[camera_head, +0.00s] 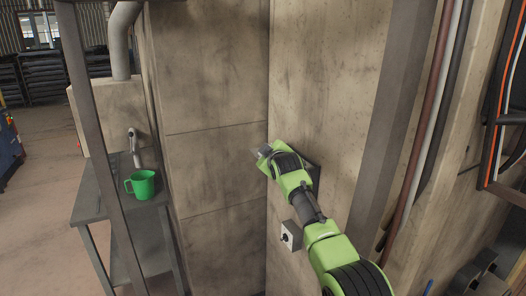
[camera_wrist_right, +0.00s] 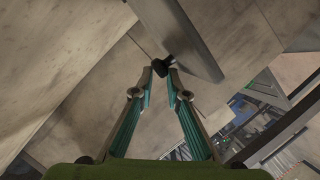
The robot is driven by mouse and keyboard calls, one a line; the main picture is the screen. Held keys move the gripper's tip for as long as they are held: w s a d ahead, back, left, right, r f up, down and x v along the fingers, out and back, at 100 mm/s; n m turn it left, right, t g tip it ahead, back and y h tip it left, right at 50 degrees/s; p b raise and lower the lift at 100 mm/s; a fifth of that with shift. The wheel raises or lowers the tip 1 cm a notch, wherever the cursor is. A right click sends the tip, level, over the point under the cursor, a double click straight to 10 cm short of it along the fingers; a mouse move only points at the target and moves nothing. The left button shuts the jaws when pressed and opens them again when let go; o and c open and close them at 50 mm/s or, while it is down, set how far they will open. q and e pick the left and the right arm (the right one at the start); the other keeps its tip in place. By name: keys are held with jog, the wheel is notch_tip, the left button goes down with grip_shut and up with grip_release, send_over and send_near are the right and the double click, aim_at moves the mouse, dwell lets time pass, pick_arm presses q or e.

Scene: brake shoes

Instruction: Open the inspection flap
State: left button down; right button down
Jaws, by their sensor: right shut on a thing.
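My right gripper (camera_wrist_right: 164,85) is shut on a small dark knob (camera_wrist_right: 162,67), seen between its fingertips in the right wrist view. The knob is beside a dark grey flat plate (camera_wrist_right: 185,32), which looks like the inspection flap. In the head view, my green right arm reaches up to the concrete wall, and its wrist covers the gripper's fingers and most of the flap. A dark edge of the flap (camera_head: 315,174) shows just right of the wrist. I cannot tell how far the flap stands from the wall. My left gripper is not in view.
A metal table (camera_head: 98,205) with a green mug (camera_head: 141,184) stands at left. A grey post (camera_head: 92,110) rises before it. Pipes and cables (camera_head: 432,130) run along the right.

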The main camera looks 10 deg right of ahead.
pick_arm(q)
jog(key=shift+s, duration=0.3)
pick_arm(e)
jog(key=shift+d+f, duration=0.65)
jog(key=shift+f, duration=0.1)
jog(key=c, duration=1.9)
grip_release()
jog(key=shift+d, duration=0.15)
jog(key=shift+w+d+r, duration=0.1)
jog(key=shift+d, duration=0.15)
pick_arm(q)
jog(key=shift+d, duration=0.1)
pick_arm(e)
jog(key=shift+a+r, duration=0.2)
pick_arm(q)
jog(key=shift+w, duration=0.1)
pick_arm(e)
jog(key=shift+v, duration=0.95)
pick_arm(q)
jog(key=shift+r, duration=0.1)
pick_arm(e)
jog(key=v, duration=1)
jog(key=shift+a+r, duration=0.15)
jog(key=shift+a, duration=0.15)
